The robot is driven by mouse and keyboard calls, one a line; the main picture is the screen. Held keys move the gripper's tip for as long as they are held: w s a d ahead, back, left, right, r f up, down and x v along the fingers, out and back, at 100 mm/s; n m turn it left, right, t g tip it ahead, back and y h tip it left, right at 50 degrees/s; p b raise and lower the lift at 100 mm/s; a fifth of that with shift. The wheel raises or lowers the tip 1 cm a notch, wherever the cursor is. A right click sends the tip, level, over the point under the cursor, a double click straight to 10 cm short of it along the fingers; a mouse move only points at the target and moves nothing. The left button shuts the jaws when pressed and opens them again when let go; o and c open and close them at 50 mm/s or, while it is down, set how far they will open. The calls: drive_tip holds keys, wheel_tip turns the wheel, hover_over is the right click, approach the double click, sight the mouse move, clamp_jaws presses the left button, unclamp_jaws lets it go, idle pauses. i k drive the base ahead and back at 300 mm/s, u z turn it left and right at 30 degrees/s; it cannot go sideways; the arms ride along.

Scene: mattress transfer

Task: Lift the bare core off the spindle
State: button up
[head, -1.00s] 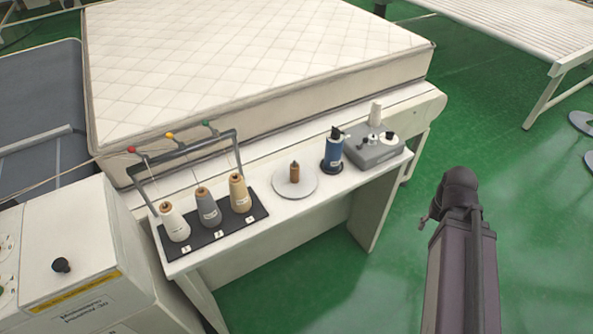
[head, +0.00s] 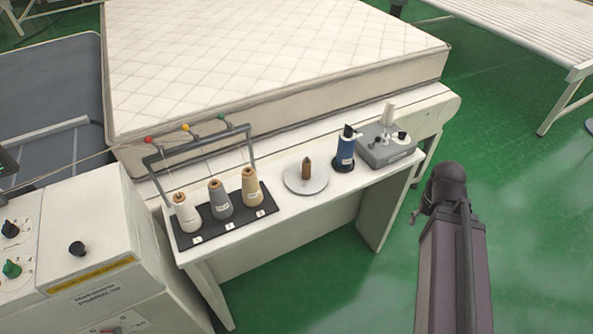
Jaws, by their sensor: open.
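The bare core (head: 307,170) is a small brown cylinder standing upright at the middle of a round grey plate (head: 291,183) on the white bench. The spindle is mostly hidden inside it, with only a dark pointed tip at the top. My dark arm (head: 446,187) rises at the right of the head view, over the green floor and apart from the bench. My gripper is not clearly seen; only a small dark piece shows left of the arm's upper joint. Nothing of mine touches the core.
A black tray (head: 222,233) with white, grey and tan thread cones stands left of the plate, under a thread frame (head: 197,143). A mattress (head: 280,60) lies behind. Open floor is at the right.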

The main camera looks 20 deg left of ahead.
sight(306, 168)
drive_tip(key=u, duration=1.05)
drive_tip(key=i, duration=0.55)
drive_tip(key=z, duration=0.05)
drive_tip(key=k, duration=0.55)
drive_tip(key=z, duration=0.05)
